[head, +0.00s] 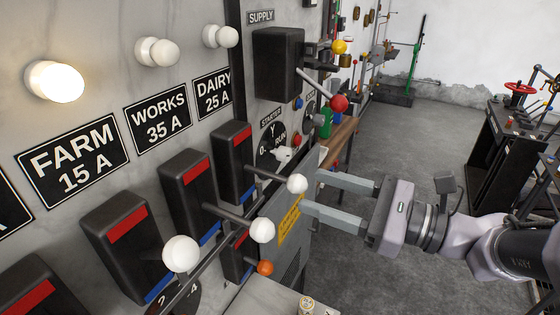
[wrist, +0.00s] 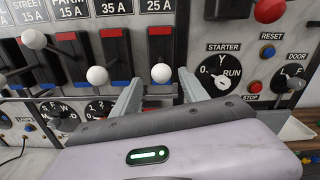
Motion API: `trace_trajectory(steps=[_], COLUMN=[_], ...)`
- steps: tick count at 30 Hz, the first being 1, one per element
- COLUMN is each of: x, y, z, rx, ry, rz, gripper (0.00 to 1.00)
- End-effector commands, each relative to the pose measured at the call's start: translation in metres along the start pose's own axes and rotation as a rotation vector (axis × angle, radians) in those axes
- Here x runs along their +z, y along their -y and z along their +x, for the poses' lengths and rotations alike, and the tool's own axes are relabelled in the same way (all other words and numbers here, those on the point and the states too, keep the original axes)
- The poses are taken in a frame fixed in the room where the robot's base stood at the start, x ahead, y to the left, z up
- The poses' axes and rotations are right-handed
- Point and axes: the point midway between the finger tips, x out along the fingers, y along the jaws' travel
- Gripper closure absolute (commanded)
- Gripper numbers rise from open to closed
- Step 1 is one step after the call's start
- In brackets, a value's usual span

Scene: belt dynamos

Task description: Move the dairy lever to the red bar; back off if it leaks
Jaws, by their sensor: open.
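The dairy lever ends in a white ball knob (head: 297,183) on a rod from the black switch box (head: 232,160) under the DAIRY 25 A plate (head: 212,92). The box has a red bar (head: 240,135) at its top and a blue bar at its bottom. The lever slants down, towards the blue end. My gripper (head: 312,193) is open and empty, its fingertips just right of the knob in the head view. In the wrist view the dairy knob (wrist: 161,73) appears between the two fingers. Contact cannot be seen. The dairy lamp (head: 220,36) is unlit.
Left of it are the works knob (head: 262,229), low, and the farm knob (head: 180,253), higher. The farm lamp (head: 54,81) is lit. A red-ball supply lever (head: 339,103) juts out above my gripper. An orange knob (head: 265,267) is below.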

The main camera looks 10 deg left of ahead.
Motion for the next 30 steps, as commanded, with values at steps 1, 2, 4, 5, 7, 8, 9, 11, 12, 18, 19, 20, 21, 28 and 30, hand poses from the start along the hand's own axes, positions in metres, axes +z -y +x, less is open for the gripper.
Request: trace_trajectory(steps=[1, 2, 4, 5, 7, 8, 9, 11, 12, 18, 19, 20, 21, 28, 30], x=[-0.001, 0.0, -0.001, -0.001, -0.001, -0.001, -0.001, -0.001, -0.001, 0.0, 0.0, 0.0, 0.0, 0.0, 0.0], y=[-0.002, -0.002, -0.002, -0.002, -0.002, -0.002, -0.002, -0.002, -0.001, -0.001, -0.001, -0.001, -0.001, -0.001, -0.001], z=[0.012, 0.019, 0.036, 0.043, 0.059, 0.066, 0.073, 0.083, 0.089, 0.102, 0.103, 0.103, 0.103, 0.103, 0.103], rx=[0.006, 0.005, 0.006, 0.006, 0.006, 0.006, 0.005, 0.004, 0.004, 0.0, 0.0, 0.0, 0.0, 0.0, 0.0], ry=[0.001, 0.001, 0.001, 0.0, 0.0, 0.0, -0.001, -0.001, 0.0, -0.001, -0.001, -0.001, -0.001, -0.001, -0.002], rz=[0.0, 0.0, -0.001, 0.0, -0.001, 0.0, 0.0, 0.001, 0.0, 0.001, 0.001, 0.001, 0.001, 0.001, 0.001], gripper=[0.48, 0.48, 0.48, 0.48, 0.48, 0.48, 0.48, 0.48, 0.48, 0.48, 0.48, 0.48, 0.48, 0.66, 0.8])
